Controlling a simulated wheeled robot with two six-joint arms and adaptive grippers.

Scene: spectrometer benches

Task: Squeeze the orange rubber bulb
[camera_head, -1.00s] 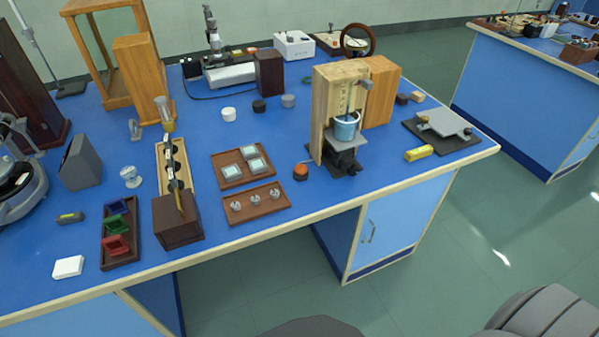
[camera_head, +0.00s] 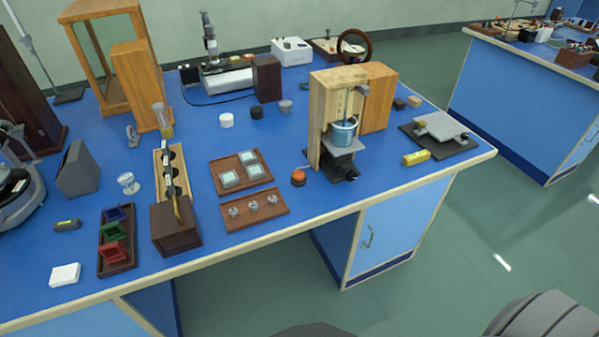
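A small round orange piece with a dark lower part, which looks like the orange rubber bulb (camera_head: 298,175), sits on the blue bench top near its front edge. It stands just left of the wooden upright stand (camera_head: 322,118) that holds a blue-tinted glass beaker (camera_head: 344,133). The bulb is small in the picture, so its exact shape and any tube from it cannot be told. Nothing touches it from above. Neither of my grippers is in view. Only dark grey parts, probably mine, show at the bottom edge.
Left of the bulb lie a brown tray with pale square plates (camera_head: 229,179) and a tray with small clear pieces (camera_head: 233,211). A yellow block (camera_head: 416,158) and a dark plate with a grey device (camera_head: 442,126) lie right. Bare blue top surrounds the bulb's front.

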